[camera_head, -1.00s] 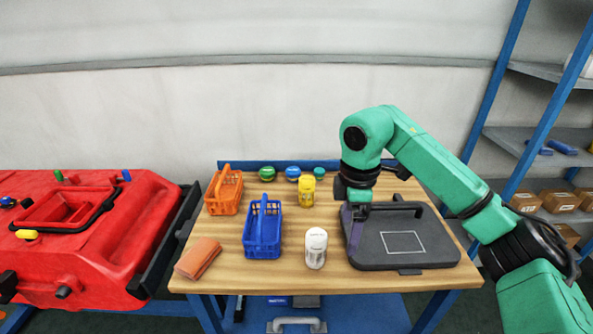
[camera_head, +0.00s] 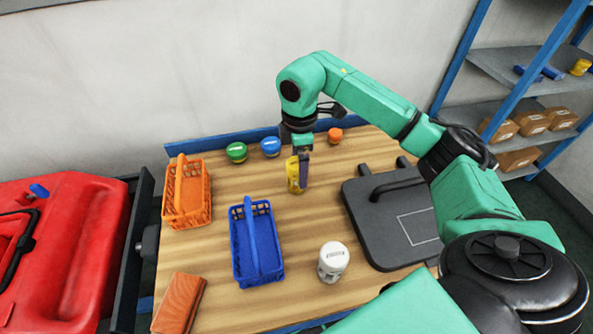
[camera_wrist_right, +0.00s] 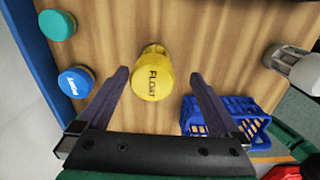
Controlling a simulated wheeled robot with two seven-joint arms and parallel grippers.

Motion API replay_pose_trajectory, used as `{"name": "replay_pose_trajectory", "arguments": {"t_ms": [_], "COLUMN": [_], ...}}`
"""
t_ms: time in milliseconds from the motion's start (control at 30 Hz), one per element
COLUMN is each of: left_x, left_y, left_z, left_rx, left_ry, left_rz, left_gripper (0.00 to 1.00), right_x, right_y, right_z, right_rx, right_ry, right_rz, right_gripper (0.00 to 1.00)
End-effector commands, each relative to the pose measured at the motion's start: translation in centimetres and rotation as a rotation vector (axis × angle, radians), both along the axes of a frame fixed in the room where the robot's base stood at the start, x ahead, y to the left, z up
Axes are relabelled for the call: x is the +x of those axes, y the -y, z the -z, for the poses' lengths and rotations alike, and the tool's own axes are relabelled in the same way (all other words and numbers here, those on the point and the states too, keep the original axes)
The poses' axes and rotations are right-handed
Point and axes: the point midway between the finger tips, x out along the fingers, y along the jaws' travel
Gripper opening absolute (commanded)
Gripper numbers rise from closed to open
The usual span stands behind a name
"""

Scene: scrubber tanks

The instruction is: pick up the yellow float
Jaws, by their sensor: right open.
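The yellow float (camera_head: 292,174) stands upright on the wooden table, partly hidden by my right gripper (camera_head: 303,168) in the head view. In the right wrist view the float (camera_wrist_right: 152,80), marked "FLOAT", is between the two spread fingers of my right gripper (camera_wrist_right: 160,76), with a gap on each side. The fingers are open and hold nothing. My left gripper is not in view.
Green (camera_head: 237,152), blue (camera_head: 270,146) and orange-lidded (camera_head: 335,135) containers stand along the back. An orange basket (camera_head: 186,196) and a blue basket (camera_head: 256,240) are left. A white container (camera_head: 333,262) stands in front; a dark handled plate (camera_head: 405,225) lies right.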

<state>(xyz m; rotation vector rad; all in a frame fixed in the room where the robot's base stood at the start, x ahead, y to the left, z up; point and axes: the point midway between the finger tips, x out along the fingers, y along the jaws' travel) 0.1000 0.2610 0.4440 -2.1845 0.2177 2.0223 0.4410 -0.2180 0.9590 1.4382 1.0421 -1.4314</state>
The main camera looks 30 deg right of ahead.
Motion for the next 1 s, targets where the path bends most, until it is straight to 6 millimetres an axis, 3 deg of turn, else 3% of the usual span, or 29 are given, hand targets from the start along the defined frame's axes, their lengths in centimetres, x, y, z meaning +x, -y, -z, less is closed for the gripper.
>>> {"name": "replay_pose_trajectory", "arguments": {"t_ms": [400, 600, 633, 667, 867, 1000], "left_x": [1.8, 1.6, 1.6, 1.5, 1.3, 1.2], "left_y": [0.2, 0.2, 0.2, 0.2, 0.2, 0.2], "left_z": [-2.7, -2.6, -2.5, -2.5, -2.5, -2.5], "left_rx": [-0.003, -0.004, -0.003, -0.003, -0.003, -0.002], "left_ry": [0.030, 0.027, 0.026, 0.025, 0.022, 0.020], "left_rz": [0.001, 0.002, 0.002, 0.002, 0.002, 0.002], "left_gripper": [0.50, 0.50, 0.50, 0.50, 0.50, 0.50], "right_x": [0.4, 0.5, 0.5, 0.5, 0.5, 0.5], "right_y": [0.0, 0.0, 0.0, 0.0, 0.0, 0.0], "right_z": [6.3, 6.8, 6.8, 6.8, 6.8, 6.7], "right_rx": [0.000, 0.000, 0.000, 0.000, 0.000, 0.000], "right_ry": [-0.002, 0.001, 0.001, 0.001, 0.001, 0.001], "right_rz": [0.001, 0.000, 0.000, 0.000, 0.000, 0.000], "right_gripper": [0.99, 0.99, 0.95, 0.84, 0.07, 0.07]}}
